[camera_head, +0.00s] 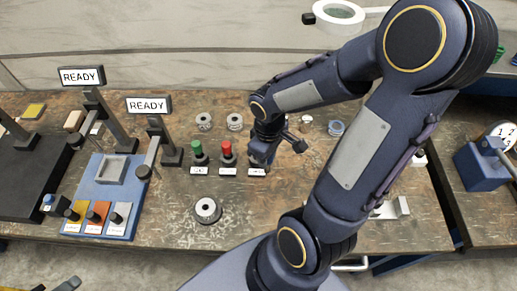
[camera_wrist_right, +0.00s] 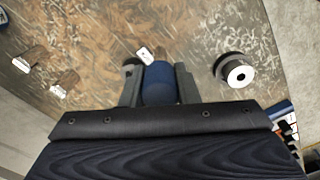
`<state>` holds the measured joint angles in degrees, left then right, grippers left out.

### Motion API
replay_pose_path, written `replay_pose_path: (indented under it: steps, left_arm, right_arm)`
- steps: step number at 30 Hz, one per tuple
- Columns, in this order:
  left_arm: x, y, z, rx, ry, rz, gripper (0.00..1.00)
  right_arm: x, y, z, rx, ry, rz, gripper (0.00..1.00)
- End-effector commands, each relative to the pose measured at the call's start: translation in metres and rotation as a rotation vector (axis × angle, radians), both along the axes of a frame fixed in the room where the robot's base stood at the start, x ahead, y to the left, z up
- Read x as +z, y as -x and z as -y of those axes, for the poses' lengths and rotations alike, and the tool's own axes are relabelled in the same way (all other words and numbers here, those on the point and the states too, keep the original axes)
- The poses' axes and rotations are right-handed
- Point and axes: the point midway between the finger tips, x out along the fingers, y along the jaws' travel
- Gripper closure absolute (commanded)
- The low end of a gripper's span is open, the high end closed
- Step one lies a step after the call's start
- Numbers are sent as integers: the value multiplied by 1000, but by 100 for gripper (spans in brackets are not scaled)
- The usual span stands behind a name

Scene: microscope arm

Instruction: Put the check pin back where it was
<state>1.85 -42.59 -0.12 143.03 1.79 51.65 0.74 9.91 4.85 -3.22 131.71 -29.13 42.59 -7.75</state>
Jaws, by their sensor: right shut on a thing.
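My right gripper (camera_head: 262,155) is shut on a blue knob-like piece, which I take to be the check pin (camera_wrist_right: 159,84). In the right wrist view the two grey fingers (camera_wrist_right: 158,88) stand on either side of it. In the head view the gripper is low over the third white label (camera_head: 257,172), right of the red pin (camera_head: 226,149) and green pin (camera_head: 198,149). The held piece's lower end is hidden, so I cannot tell whether it is seated or raised. My left gripper is not in view.
A dark round stand with a pale ring (camera_head: 207,210) is in front, to the left. A blue tray (camera_head: 104,181) with coloured blocks stands left. Two READY signs (camera_head: 82,76) (camera_head: 149,105) stand on posts. Metal rings (camera_head: 235,121) lie behind. My right arm covers much of the right side.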

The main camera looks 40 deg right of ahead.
Motion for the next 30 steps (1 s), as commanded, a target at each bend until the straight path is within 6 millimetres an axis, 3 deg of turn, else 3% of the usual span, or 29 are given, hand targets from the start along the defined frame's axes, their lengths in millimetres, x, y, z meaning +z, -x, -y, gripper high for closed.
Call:
replay_pose_path:
  steps: [6, 12, 22, 27, 30]
  left_arm:
    - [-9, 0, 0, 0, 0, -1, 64]
    - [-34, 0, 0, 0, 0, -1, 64]
    - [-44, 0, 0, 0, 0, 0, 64]
    - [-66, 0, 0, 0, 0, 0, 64]
    - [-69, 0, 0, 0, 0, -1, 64]
  right_arm:
    - [-28, -52, 23, -3, 0, -1, 100]
    - [-66, -81, 36, -2, -1, -1, 100]
    - [-85, -99, 43, -1, 0, 0, 100]
    - [-114, -102, 45, 0, -1, -1, 100]
    - [-119, -102, 45, 0, 0, 0, 100]
